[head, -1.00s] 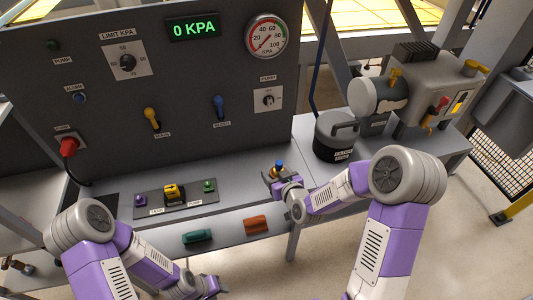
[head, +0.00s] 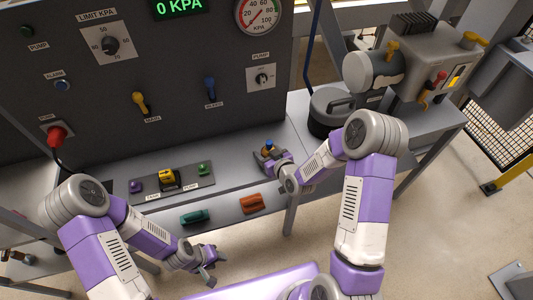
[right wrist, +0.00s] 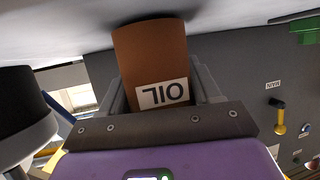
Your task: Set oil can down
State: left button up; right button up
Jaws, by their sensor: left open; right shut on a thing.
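The oil can (right wrist: 155,65) is brown with a white "OIL" label, which appears upside down in the right wrist view. In the head view only its small blue-and-brown top (head: 269,146) shows. My right gripper (head: 268,154) is shut on it, a finger on each side, over the grey shelf (head: 240,148) in front of the control panel. The can's base is at or very close to the grey surface, with a dark shadow there; I cannot tell whether it touches. My left gripper (head: 208,268) is open and empty, low in front of the bench.
A dark round canister (head: 330,112) stands right of the can, and a grey pump unit (head: 425,70) is behind it. A button strip (head: 170,180) lies to the left. Green (head: 194,217) and orange (head: 251,204) handles are on the front. The shelf between strip and can is clear.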

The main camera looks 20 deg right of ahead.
jog(key=shift+f, duration=0.15)
jog(key=o, duration=0.7)
jog(key=shift+f, duration=0.1)
jog(key=o, duration=0.5)
jog(key=shift+c, duration=0.2)
